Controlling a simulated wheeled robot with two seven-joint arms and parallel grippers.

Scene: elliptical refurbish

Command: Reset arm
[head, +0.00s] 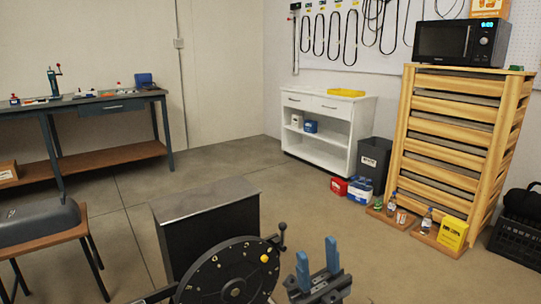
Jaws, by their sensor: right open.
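My right gripper (317,253) is at the bottom of the head view, right of centre. Its two blue fingers point up and stand apart, with nothing between them. A dark round disc (226,279) with markings, a yellow knob and a black handle at its upper right stands just left of the gripper. In the picture there is a small gap between the disc and the fingers. The lower part of the disc is cut off by the frame. My left gripper is not in view.
A dark box-like stand (205,196) is behind the disc. A stool (42,238) carries a grey casing at left. A workbench (80,105), white cabinet (340,143) and wooden drawer rack (455,150) line the walls. Bottles stand before the rack.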

